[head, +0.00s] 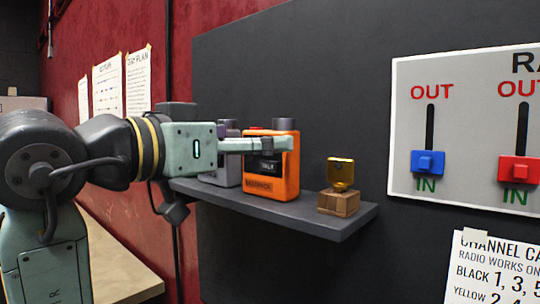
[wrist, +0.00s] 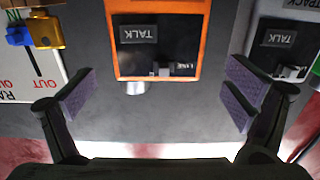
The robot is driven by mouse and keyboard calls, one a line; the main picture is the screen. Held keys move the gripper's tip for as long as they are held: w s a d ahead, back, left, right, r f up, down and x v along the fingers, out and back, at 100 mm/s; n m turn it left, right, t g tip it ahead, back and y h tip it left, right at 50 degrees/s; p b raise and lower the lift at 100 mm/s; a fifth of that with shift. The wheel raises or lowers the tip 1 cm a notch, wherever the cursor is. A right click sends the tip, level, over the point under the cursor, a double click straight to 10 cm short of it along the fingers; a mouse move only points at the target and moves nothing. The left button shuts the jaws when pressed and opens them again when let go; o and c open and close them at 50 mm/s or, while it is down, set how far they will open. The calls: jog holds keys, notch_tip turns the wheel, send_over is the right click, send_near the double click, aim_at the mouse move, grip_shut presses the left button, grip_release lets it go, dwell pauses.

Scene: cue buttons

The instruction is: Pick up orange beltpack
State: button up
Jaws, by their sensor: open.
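The orange beltpack (head: 271,185) stands upright on a dark wall shelf (head: 352,220), its name label low on its front. My gripper (head: 284,144) reaches in from the left, its fingers across the beltpack's upper front in the head view. In the wrist view the beltpack (wrist: 160,70) is upside down, its dark TALK panel centred between and beyond the fingertips. My gripper (wrist: 162,95) is open there, with nothing between its pads. A clear gap shows on each side of the beltpack.
A grey beltpack (head: 228,172) stands just left of the orange one, partly hidden by my gripper. A yellow piece (head: 341,172) on a wooden block (head: 338,202) stands to the right. A wall panel with blue (head: 428,163) and red (head: 519,170) sliders is further right.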

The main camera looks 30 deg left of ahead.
jog(key=w, duration=0.1)
jog(key=w+p, duration=0.1)
jog(key=w, duration=0.1)
jog(key=shift+w+d+r+p, duration=0.15)
jog(key=shift+w+d+p, duration=0.15)
jog(key=shift+w+d, duration=0.1)
jog(key=shift+w, duration=0.25)
jog(key=shift+c, duration=0.2)
jog(key=c, duration=1.3)
jog(key=shift+c, duration=0.7)
jog(key=shift+r, duration=0.1)
